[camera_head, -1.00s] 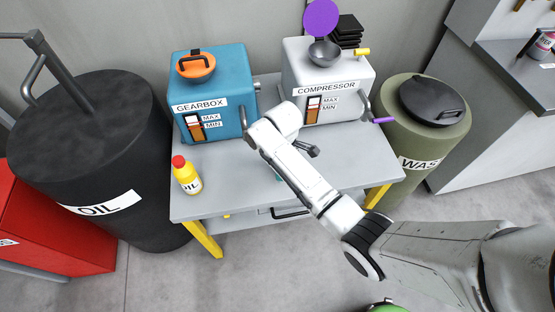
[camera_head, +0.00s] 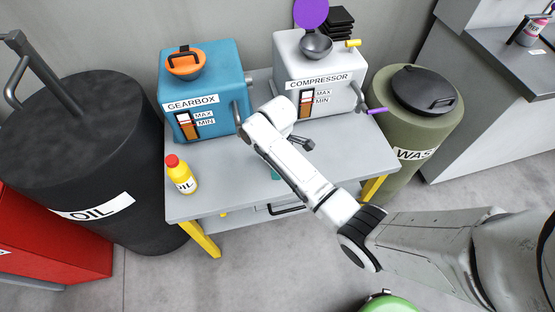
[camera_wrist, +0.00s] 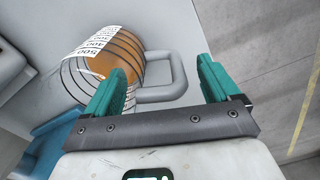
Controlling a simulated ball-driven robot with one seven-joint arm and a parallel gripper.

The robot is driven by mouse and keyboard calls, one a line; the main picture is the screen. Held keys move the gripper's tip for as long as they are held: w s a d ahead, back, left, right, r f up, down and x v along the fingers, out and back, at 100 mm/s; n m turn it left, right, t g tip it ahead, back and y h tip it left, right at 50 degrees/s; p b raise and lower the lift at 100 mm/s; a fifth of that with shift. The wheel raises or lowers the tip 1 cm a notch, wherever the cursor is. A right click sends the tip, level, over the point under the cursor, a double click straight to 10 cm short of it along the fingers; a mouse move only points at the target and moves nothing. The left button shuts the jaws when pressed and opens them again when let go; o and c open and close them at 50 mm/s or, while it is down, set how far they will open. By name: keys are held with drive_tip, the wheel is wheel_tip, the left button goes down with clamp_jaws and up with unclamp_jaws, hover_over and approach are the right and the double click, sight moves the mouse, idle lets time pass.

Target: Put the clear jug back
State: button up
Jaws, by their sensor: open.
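The clear jug (camera_wrist: 108,66) shows in the wrist view, with black graduation rings, a white number scale and orange-brown colour inside. Its pale handle (camera_wrist: 180,72) sticks out to the right, toward the space between my fingers. My gripper (camera_wrist: 162,70) is open, its two teal fingers apart on either side of the handle area; I cannot tell whether they touch it. In the head view my arm hides the jug and most of the gripper; only a bit of teal (camera_head: 275,172) shows over the table.
The grey table (camera_head: 215,200) carries the blue gearbox (camera_head: 212,120), the white compressor (camera_head: 340,65) and a yellow oil bottle (camera_head: 182,178). A black oil drum (camera_head: 75,150) stands left, an olive waste drum (camera_head: 410,125) right. Something green (camera_head: 388,303) lies on the floor at the bottom.

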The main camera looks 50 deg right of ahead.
drive_tip(key=shift+r, duration=0.1)
wheel_tip(320, 180, up, 12)
drive_tip(key=p, duration=0.1)
drive_tip(key=s+a+f+m, duration=0.4)
drive_tip(key=s+a+f, duration=0.1)
drive_tip(key=s+a, duration=0.45)
drive_tip(key=s+m+t, duration=0.1)
drive_tip(key=s+m, duration=0.3)
drive_tip(key=s, duration=1)
drive_tip(key=shift+d+r, duration=0.25)
drive_tip(key=shift+d, duration=0.2)
drive_tip(key=shift+c, duration=0.3)
